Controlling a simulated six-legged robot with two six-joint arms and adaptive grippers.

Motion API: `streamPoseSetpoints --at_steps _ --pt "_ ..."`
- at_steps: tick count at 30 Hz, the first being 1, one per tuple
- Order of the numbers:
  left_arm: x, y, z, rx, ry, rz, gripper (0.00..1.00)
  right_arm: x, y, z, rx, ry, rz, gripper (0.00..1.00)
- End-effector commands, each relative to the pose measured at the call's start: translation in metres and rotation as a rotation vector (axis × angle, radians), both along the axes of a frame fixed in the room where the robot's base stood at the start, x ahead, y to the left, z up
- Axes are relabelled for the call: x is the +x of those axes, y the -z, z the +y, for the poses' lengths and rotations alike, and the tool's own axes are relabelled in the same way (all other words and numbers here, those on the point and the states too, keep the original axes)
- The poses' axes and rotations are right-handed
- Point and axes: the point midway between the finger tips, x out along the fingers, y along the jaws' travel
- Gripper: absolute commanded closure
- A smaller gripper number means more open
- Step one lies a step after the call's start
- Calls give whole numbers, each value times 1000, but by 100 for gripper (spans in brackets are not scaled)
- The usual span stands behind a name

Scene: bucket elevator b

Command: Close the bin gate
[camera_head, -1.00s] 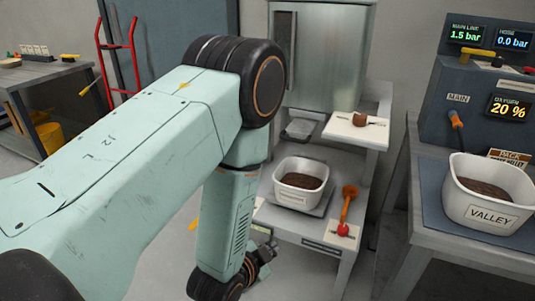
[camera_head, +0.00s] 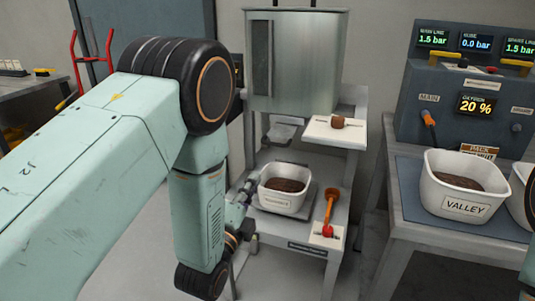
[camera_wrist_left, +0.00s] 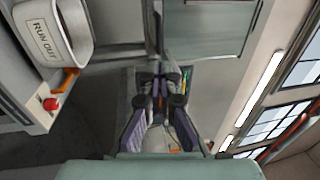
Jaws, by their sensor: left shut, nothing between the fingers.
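A metal bin (camera_head: 290,65) stands above a stand, with a grey spout-like part (camera_head: 282,132) below it. To its right a white plate (camera_head: 335,133) carries a brown knob (camera_head: 338,121). Lower down an orange lever (camera_head: 331,205) sits beside a red knob (camera_head: 327,230). I cannot tell which of these parts is the gate. My left gripper (camera_head: 246,188) is just left of the white tub (camera_head: 283,199), partly hidden by my arm. In the left wrist view my left gripper (camera_wrist_left: 157,84) is shut and empty. My right gripper is out of view.
The tub, labelled RUN OUT in the left wrist view (camera_wrist_left: 48,28), holds dark material on the stand's lower shelf. At right a bench carries a VALLEY tub (camera_head: 462,207) and a gauge panel (camera_head: 470,100). Floor shows in front of the stand.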

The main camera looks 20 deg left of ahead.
Motion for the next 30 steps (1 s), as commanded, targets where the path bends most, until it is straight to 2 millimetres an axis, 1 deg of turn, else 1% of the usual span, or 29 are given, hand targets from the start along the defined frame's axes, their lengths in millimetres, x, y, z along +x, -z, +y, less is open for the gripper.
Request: streamPoseSetpoints --at_steps 1,3,9,15,21,30 --pt "10 -2 0 -2 -1 -6 100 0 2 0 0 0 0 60" --pt "23 -4 -1 -1 -1 -5 100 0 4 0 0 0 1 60" --pt "58 -10 -2 -2 -3 -3 100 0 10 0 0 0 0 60" --pt "89 -16 -3 -2 -5 -3 100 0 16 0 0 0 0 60" --pt "107 -19 -4 -2 -4 0 100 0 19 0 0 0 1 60" --pt "111 -20 -4 -3 -4 2 100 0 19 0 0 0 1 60"
